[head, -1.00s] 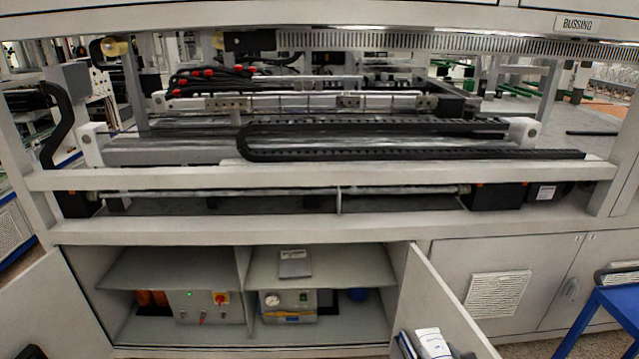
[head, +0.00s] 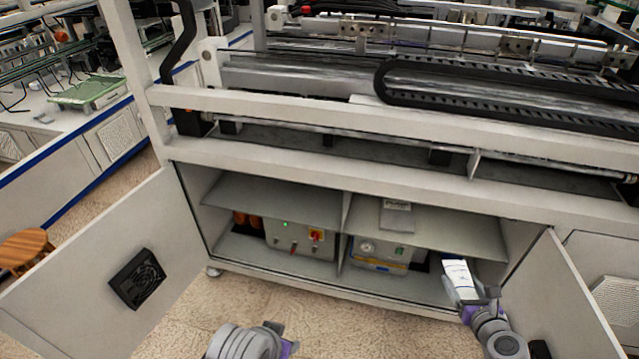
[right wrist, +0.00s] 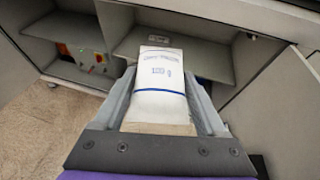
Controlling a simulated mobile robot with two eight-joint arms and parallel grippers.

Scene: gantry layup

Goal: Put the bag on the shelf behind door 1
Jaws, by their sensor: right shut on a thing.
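The bag (head: 457,276) is a white packet with blue print; it fills the middle of the right wrist view (right wrist: 158,85). My right gripper (head: 469,292) is shut on it, in front of the right side of the open cabinet. My left gripper (head: 281,342) is low at the bottom edge, its jaws unclear. Two cabinet doors stand open: a left door (head: 85,265) with a black fan unit and a right door (head: 565,295). I read no door number. Inside are a left shelf (head: 265,200) and a right shelf (head: 445,225).
A grey flat item (head: 396,214) lies on the right shelf. Below stand a control box (head: 290,240) and a gauge unit (head: 383,255). A divider separates the compartments. A wooden stool (head: 25,247) is at far left. The left shelf looks bare.

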